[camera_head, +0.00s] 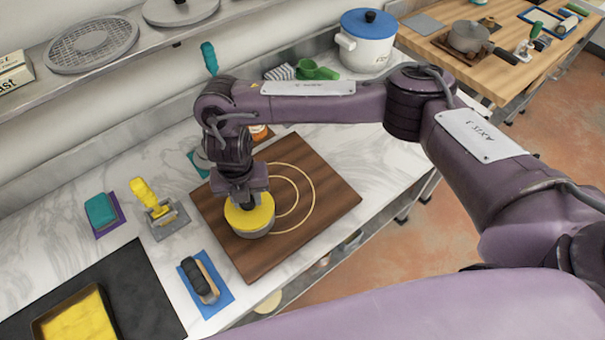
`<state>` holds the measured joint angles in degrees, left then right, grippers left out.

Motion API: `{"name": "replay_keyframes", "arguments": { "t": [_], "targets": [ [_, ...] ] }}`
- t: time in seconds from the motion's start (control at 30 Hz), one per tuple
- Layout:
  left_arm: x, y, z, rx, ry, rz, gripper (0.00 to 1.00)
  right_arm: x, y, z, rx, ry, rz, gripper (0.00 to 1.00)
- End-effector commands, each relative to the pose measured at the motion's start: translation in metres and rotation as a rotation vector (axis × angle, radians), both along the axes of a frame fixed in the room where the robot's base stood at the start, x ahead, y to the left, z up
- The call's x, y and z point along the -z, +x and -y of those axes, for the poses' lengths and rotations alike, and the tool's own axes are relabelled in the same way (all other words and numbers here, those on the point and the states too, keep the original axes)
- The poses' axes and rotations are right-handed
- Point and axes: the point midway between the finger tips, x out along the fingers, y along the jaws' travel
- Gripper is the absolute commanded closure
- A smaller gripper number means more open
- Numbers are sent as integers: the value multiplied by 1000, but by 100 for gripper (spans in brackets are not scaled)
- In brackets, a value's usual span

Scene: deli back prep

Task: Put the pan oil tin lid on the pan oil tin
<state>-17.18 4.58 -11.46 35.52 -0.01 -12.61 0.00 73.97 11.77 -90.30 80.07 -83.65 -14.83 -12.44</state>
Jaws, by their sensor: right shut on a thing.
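My right gripper (242,203) points down over the wooden board and is shut at the top of a round yellow disc (262,213), which looks like the pan oil tin lid. A low grey round body (257,234), seemingly the pan oil tin, shows directly under the disc's near edge. The disc looks level and close over it; I cannot tell whether they touch or whether it is fully seated. The fingertips and the lid's grip are hidden by the gripper. My left gripper is not in view.
The wooden board (325,197) has two pale rings beside the tin. To the left are a yellow-handled tool (146,194), a teal block (100,210) and a dark brush (200,279). A blue-lidded white pot (365,50) stands at the back. The board's right side is clear.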

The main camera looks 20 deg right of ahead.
Motion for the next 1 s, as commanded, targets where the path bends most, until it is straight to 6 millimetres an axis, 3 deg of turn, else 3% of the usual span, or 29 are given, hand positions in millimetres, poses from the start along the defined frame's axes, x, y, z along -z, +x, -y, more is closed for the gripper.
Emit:
{"name": "replay_keyframes", "arguments": {
  "t": [0.7,0.73,0.9,1.0],
  "targets": [
    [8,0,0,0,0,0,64,10,0,0,0,0,0,100],
    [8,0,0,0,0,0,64,10,0,0,0,0,0,66],
    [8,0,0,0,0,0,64,10,0,0,0,0,0,44],
    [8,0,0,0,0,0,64,10,0,0,0,0,0,42]
  ]
}}
